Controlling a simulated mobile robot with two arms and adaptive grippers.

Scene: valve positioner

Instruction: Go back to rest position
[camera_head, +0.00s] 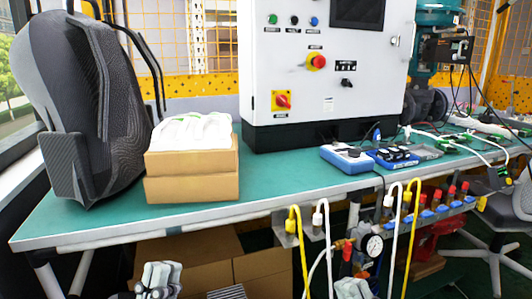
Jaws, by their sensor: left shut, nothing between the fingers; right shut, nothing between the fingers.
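My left gripper (160,272) shows at the bottom edge, left of the middle, in front of the cardboard boxes under the bench. It is shut and empty. My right gripper (352,287) shows at the bottom edge, right of the middle, below the pressure gauge. It is shut and empty, and only its upper part is in view. Both grippers are low in the picture, below the bench's front edge.
The green workbench (85,222) holds a grey backpack (85,110), stacked boxes (190,188) with white gloves, a control cabinet (300,60) and blue devices (347,157). Yellow and white hoses (306,262) and a pressure gauge (374,246) hang by the front edge. A chair (485,235) stands right.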

